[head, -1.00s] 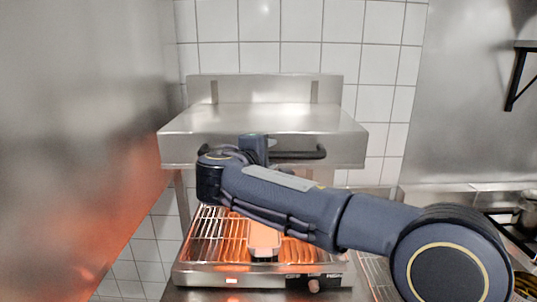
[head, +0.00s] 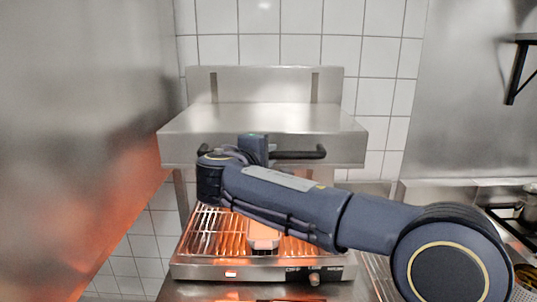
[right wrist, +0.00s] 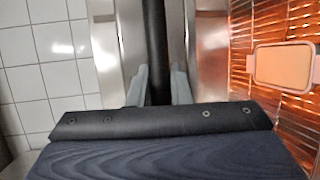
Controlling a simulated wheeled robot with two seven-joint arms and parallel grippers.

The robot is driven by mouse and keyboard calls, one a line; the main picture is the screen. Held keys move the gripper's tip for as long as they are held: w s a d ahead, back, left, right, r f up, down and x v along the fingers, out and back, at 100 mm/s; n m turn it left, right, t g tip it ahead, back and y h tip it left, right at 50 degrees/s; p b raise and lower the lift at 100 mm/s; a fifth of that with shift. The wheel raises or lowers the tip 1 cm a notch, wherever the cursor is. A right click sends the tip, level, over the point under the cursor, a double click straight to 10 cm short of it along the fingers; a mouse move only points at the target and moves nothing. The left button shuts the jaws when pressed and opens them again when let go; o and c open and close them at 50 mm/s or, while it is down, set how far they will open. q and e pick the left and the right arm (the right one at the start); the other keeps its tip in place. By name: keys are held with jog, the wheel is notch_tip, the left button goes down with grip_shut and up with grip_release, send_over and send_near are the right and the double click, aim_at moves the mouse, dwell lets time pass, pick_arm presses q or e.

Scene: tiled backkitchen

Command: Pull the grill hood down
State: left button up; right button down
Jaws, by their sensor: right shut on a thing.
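The grill hood (head: 290,120) is a steel box raised above the grill (head: 205,270), with a clear gap between them. Its black bar handle (head: 305,154) runs along the front face. My right gripper (head: 255,151) is at the handle's left half, its fingers mostly hidden by my arm in the head view. In the right wrist view its two fingers (right wrist: 160,86) stand either side of the black handle (right wrist: 156,40), shut on it. The grill's rack glows orange under the hood. My left gripper is in neither view.
A rectangular orange piece with a pale rim (head: 263,236) lies on the grill rack; it also shows in the right wrist view (right wrist: 284,66). A knob (head: 314,279) is on the grill's front. A steel wall (head: 80,130) stands close at left.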

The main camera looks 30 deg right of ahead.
notch_tip(320, 180, down, 18)
jog(key=b, duration=1.4)
jog(key=shift+r, duration=0.25)
jog(key=c, duration=1.4)
grip_release()
jog(key=shift+o, duration=0.4)
jog(key=shift+r, duration=0.1)
jog(key=shift+a, duration=0.1)
jog(key=v, duration=0.7)
jog(key=shift+s+a, duration=0.25)
